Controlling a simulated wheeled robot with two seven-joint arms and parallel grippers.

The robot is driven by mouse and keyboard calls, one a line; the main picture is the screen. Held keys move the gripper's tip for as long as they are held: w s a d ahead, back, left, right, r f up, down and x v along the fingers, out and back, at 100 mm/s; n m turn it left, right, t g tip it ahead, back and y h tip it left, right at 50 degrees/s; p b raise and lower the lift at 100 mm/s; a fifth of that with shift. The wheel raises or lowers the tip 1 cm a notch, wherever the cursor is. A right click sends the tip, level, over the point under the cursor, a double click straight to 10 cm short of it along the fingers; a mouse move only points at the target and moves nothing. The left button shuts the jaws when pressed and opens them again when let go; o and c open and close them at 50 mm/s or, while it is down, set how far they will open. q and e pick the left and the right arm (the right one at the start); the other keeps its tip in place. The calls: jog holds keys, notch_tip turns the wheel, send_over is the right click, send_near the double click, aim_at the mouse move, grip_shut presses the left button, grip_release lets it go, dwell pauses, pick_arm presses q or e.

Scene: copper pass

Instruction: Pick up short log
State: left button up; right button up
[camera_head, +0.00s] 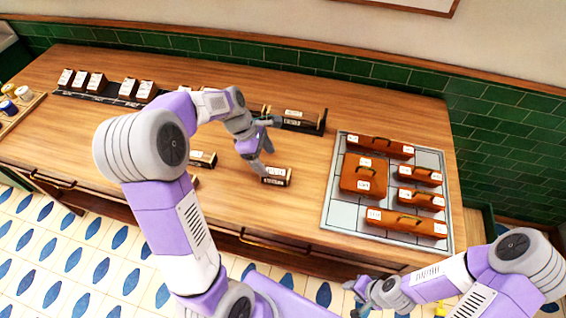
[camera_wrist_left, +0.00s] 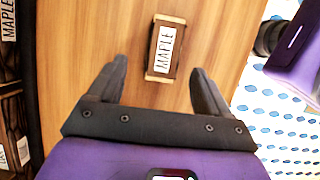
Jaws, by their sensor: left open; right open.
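A short dark log (camera_head: 276,176) with a white label lies alone on the wooden counter near its front edge. My right gripper (camera_head: 362,288) is open, low in the head view, in front of the counter and far from the log.
Another labelled log (camera_head: 203,159) lies left of the gripper, partly behind my arm. A dark rack (camera_head: 321,123) with logs stands behind. A grey tray (camera_head: 340,185) with brown handled pieces is at right. Labelled blocks (camera_head: 97,83) line the back left. Bare counter lies between log and tray.

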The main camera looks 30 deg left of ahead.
aim_at(275, 172)
pick_arm(q)
jog(key=x, duration=0.2)
jog(key=b+x, duration=0.1)
jog(key=x, duration=0.1)
jog(key=b+x, duration=0.1)
jog(key=x, duration=0.2)
jog(key=shift+s+d+r, duration=0.15)
jog(key=shift+d, duration=0.2)
jog(key=shift+r, duration=0.1)
jog(key=c, duration=1.1)
